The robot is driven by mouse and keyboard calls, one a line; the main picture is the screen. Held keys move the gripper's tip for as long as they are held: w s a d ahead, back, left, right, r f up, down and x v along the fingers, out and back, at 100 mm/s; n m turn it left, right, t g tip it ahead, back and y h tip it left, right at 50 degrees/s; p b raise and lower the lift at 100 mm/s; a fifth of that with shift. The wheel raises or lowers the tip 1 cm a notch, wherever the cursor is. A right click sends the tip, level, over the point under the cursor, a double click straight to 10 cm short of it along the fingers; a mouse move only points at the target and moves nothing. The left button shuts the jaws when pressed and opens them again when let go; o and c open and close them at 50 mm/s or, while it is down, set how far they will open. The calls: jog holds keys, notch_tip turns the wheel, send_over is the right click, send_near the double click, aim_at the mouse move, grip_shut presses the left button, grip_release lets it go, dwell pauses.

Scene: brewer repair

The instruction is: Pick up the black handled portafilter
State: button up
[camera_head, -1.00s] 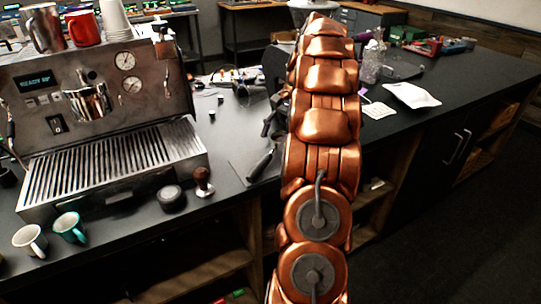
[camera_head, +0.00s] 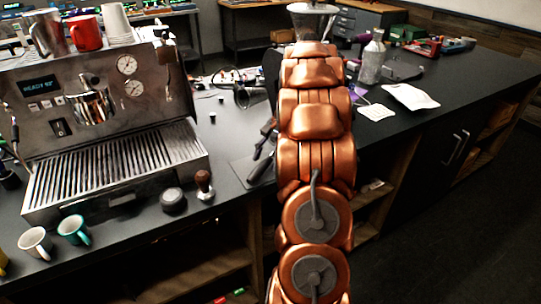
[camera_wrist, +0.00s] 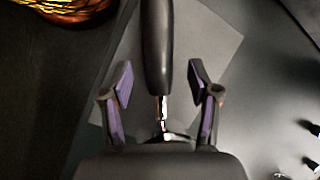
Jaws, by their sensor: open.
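The black handled portafilter lies on a grey mat (camera_head: 241,168) on the dark counter. Its black handle (camera_wrist: 157,45) runs down the middle of the wrist view, ending in a shiny metal neck near the bottom. My gripper (camera_wrist: 161,82) is open, with one purple-padded finger on each side of the handle and a visible gap on both sides.
A steel espresso machine (camera_head: 100,110) stands on the left, with a tamper (camera_head: 204,184), a black puck-like piece (camera_head: 173,200) and mugs in front. The right part of the counter is mostly clear.

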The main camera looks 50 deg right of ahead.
jog(key=shift+f, duration=0.2)
grip_shut()
dwell(0.4)
